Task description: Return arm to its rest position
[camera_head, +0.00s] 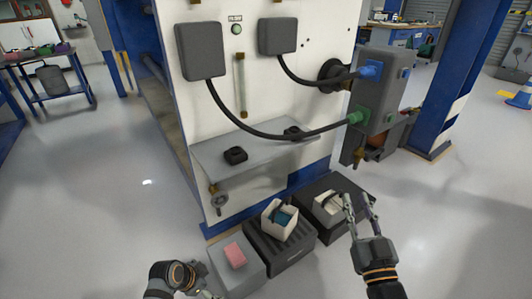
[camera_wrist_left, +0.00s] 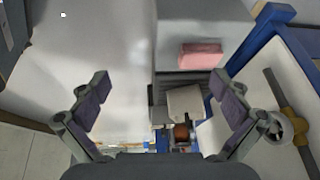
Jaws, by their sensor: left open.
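My left arm shows at the bottom edge of the head view, left of the grey box with the pink block; its gripper is mostly cut off there. In the left wrist view my left gripper (camera_wrist_left: 160,90) has its two fingers wide apart with nothing between them. My right gripper (camera_head: 357,202) is in the head view at the lower right, by the white open box on the dark crate. Its two fingers are apart and I see nothing held. Whether it touches the white box I cannot tell.
A pink block (camera_head: 235,255) lies on a grey box (camera_head: 225,272); it also shows in the left wrist view (camera_wrist_left: 202,54). A dark crate (camera_head: 290,252) beside it bears a white bin (camera_head: 277,232). A white machine panel (camera_head: 290,90) with a grey shelf (camera_head: 245,155) stands behind. The left floor is clear.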

